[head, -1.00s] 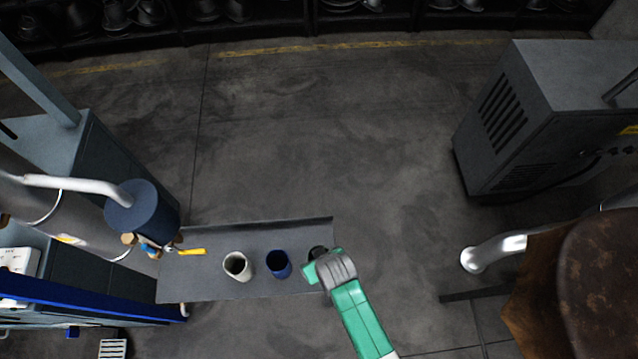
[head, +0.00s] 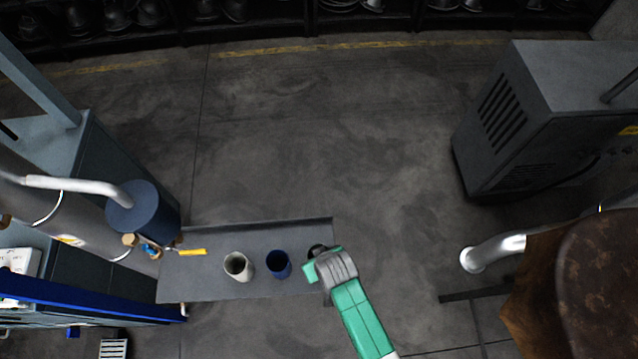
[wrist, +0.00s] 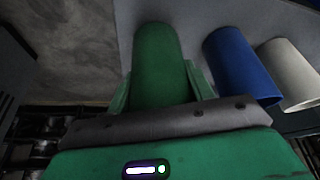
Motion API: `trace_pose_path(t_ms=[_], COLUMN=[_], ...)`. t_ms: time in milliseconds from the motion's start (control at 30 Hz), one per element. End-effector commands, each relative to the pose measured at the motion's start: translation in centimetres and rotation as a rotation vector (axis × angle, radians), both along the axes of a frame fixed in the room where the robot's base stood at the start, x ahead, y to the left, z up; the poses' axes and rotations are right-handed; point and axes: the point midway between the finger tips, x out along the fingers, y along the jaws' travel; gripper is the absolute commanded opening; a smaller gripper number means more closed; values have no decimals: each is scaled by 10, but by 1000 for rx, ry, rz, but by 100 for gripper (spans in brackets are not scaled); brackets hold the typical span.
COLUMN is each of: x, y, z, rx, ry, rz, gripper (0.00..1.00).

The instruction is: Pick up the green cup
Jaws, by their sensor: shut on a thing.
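The green cup (wrist: 157,60) stands out in the wrist view between the two fingers of my gripper (wrist: 159,84), which is shut on it. In the head view my gripper (head: 316,268) is at the right end of a grey shelf (head: 205,285). Only the dark rim of the green cup (head: 318,249) shows there, and the gripper hides the rest. I cannot tell whether the cup still touches the shelf.
A blue cup (head: 278,264) stands just left of my gripper, with a white cup (head: 238,266) further left. A yellow-handled tool (head: 192,252) lies near the shelf's left end. A grey machine cabinet (head: 545,115) stands at the right. Open floor lies beyond the shelf.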

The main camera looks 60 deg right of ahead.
Motion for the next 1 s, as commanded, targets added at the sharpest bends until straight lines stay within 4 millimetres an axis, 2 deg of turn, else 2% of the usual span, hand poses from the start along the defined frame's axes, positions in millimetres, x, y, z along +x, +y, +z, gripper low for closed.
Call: trace_pose_path(t_ms=[100, 267, 600, 700, 833, 1000], x=[0, -28, -97, -110, -120, -122], y=[0, 23, 81, 93, 101, 103], z=[22, 23, 31, 32, 33, 34], rx=[-1, 1, 0, 1, 0, 0], ry=[-2, 3, 2, 2, 0, -1], rz=[0, 2, 2, 0, 0, 0], gripper=[27, 27, 27, 27, 27, 27])
